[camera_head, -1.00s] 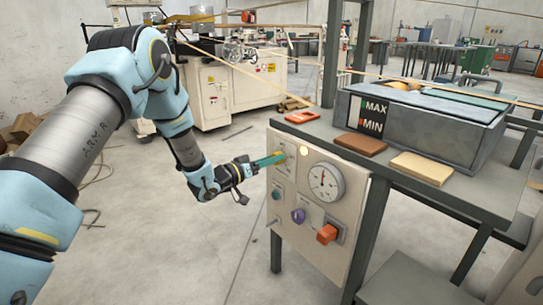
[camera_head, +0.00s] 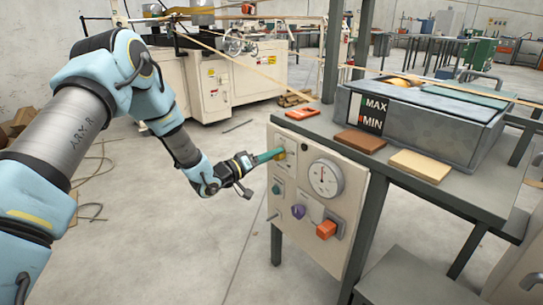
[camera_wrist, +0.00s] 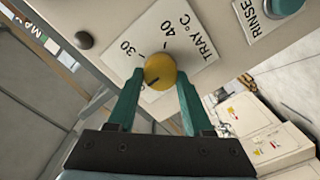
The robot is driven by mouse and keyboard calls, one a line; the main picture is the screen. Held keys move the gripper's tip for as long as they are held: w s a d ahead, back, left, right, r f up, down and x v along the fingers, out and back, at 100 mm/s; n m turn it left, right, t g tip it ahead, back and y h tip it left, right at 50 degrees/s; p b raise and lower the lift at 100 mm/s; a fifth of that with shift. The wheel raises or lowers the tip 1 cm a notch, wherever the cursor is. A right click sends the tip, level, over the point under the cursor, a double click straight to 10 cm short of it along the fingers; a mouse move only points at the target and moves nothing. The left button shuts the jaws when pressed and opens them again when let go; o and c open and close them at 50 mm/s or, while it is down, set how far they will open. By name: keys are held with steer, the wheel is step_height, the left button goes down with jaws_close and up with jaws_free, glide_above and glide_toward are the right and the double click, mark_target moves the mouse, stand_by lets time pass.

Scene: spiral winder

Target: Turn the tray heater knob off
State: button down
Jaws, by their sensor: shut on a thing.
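The tray heater knob (camera_wrist: 160,71) is round and yellow, on a white "TRAY °C" label with 30 and 40 marks. A dark mark on its face points to the lower left in the wrist view. In the head view the knob (camera_head: 279,155) is mostly hidden by my fingers, at the upper left of the cream control panel (camera_head: 300,240). My gripper (camera_wrist: 159,80) has its two teal fingers on either side of the knob and is shut on it. In the head view my gripper (camera_head: 268,157) reaches the panel from the left.
A dial gauge (camera_head: 325,178), a purple knob (camera_head: 298,211), an orange switch (camera_head: 326,229) and a green "RINSE" button (camera_head: 277,189) share the panel. The bench with a grey tank (camera_head: 420,120) stands above and right.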

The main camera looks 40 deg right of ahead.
steer(key=shift+c, duration=1.5)
jaws_free()
steer(key=a, duration=1)
steer(key=shift+w+a, duration=0.25)
steer(key=shift+a, duration=0.15)
